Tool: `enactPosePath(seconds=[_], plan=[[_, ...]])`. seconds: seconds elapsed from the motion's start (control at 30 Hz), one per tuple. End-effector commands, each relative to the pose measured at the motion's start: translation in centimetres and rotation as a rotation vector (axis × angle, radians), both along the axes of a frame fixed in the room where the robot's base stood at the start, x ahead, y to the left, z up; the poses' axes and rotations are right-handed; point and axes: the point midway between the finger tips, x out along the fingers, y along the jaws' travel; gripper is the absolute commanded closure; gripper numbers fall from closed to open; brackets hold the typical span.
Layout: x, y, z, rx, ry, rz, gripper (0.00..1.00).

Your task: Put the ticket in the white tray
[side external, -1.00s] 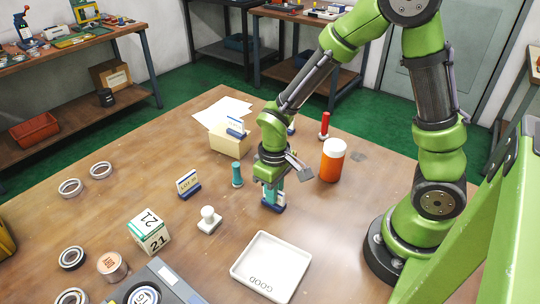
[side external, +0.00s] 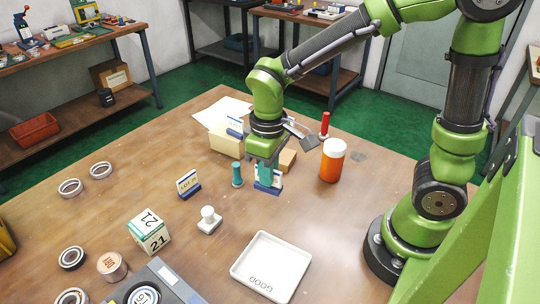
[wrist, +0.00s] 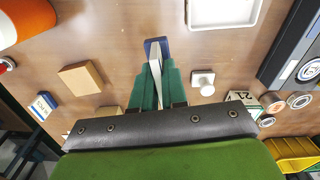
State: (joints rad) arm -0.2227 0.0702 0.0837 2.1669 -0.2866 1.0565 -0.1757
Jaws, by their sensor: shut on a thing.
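The ticket, a white card with a blue base (side external: 267,188), is between the teal fingers of my gripper (side external: 266,172) in the side view. My gripper is shut on it, and the fingers hide much of the card. In the wrist view its blue base (wrist: 157,46) shows beyond the green fingertips (wrist: 157,75). It seems to be held above the table, though the gap is hard to judge. The white tray (side external: 239,270), marked GOOD, lies flat and empty at the front. Its rim (wrist: 222,28) also shows at the top of the wrist view.
A white-knobbed stamp (side external: 208,220), a teal peg (side external: 237,174) and another card on a blue base (side external: 188,184) stand left of my gripper. A wooden block (side external: 287,160) and an orange jar (side external: 332,162) stand to the right. The table between gripper and tray is clear.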

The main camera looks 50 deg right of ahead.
Motion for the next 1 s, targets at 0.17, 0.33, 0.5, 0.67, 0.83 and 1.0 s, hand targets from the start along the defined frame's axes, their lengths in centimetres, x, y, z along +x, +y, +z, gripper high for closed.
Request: enactPosePath(seconds=[0.17,0.33,0.5,0.67,0.83,1.0], plan=[[-3.4,5.4,-0.4,0.001,0.001,0.438,1.0],[-6.9,8.9,-0.9,0.0,0.0,0.911,1.0],[-8.5,10.1,-1.2,-0.003,-0.001,1.227,1.0],[-8.7,10.2,-1.5,-0.004,0.0,1.351,1.0],[-8.8,10.1,-4.1,-0.002,0.004,1.378,1.0],[-8.6,10.1,-5.9,-0.004,0.001,1.374,1.0]])
